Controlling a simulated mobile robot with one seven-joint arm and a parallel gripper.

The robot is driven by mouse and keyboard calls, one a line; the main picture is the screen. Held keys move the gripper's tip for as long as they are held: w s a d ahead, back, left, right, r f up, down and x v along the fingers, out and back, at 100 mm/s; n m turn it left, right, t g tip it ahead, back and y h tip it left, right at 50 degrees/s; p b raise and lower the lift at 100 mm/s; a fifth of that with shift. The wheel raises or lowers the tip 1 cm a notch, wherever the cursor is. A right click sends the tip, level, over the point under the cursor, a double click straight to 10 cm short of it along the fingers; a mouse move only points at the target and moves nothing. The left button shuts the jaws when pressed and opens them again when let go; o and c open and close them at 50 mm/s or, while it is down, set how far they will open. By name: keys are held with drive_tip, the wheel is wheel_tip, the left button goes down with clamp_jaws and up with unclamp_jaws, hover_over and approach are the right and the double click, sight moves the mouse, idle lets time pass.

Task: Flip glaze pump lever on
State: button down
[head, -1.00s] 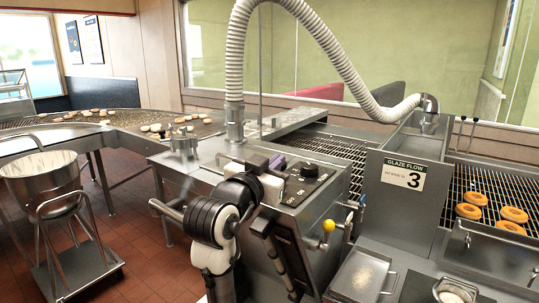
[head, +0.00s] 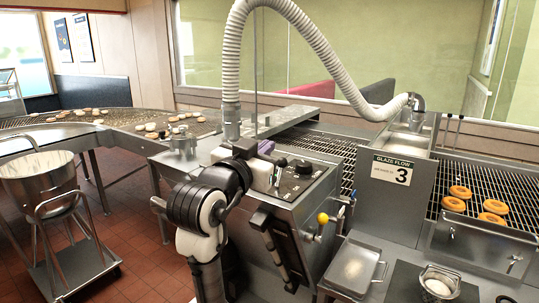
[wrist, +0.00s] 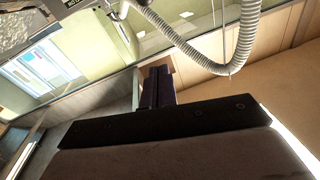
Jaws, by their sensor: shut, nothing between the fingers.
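A metal control box (head: 290,198) stands in front of my arm in the head view. Its sloped top panel carries a black round knob (head: 303,167) and a small upright lever with a dark tip (head: 281,163). I cannot read a pump label there. A second lever with a yellow ball (head: 322,218) sticks out from the box's right side. My gripper (head: 265,148) is just left of the dark-tipped lever, partly hidden by my wrist; I cannot tell whether they touch. In the wrist view, my gripper's dark fingers (wrist: 155,86) are together and empty; neither lever is clearly visible there.
A ribbed hose (head: 318,45) arches above the box. A glaze flow sign (head: 402,170) marks the panel to the right, beside the conveyor with ring doughnuts (head: 453,204). A steel pot (head: 40,185) stands on a cart at left, with open floor between.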

drive_tip(key=s+a, duration=0.1)
drive_tip(key=s+r, duration=0.1)
drive_tip(key=s, duration=0.1)
drive_tip(key=s+a+b, duration=0.1)
drive_tip(key=s, duration=0.1)
drive_tip(key=shift+a+r, duration=0.15)
drive_tip(key=shift+a, duration=0.15)
